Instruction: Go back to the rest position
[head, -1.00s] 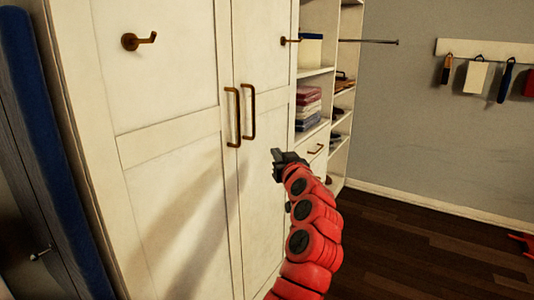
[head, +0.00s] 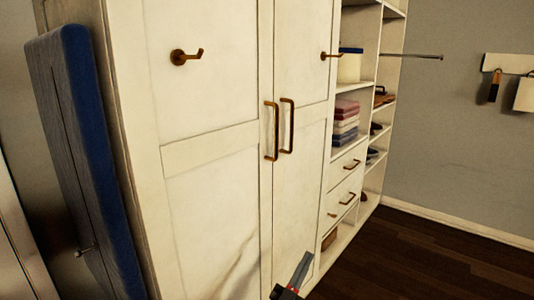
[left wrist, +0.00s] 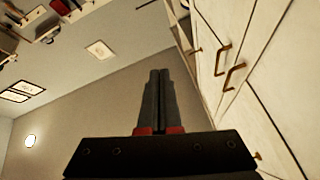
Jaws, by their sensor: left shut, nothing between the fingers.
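My left gripper (head: 301,265) shows at the bottom edge of the head view, low in front of the white wardrobe doors (head: 215,210). Its fingers point up and are together. In the left wrist view the two dark fingers (left wrist: 160,85) lie side by side with nothing between them. The wardrobe's brass handles (head: 279,128) are above the gripper and apart from it; they also show at the right of the left wrist view (left wrist: 228,68). Both doors look shut. The rest of my left arm is mostly out of the head view. My right gripper does not show.
A blue ironing board (head: 85,150) leans at the left of the wardrobe. Open shelves hold folded clothes (head: 346,118) and a white box (head: 350,66). A metal rod (head: 415,56) juts out at the right. Dark floor (head: 420,262) is clear at the lower right.

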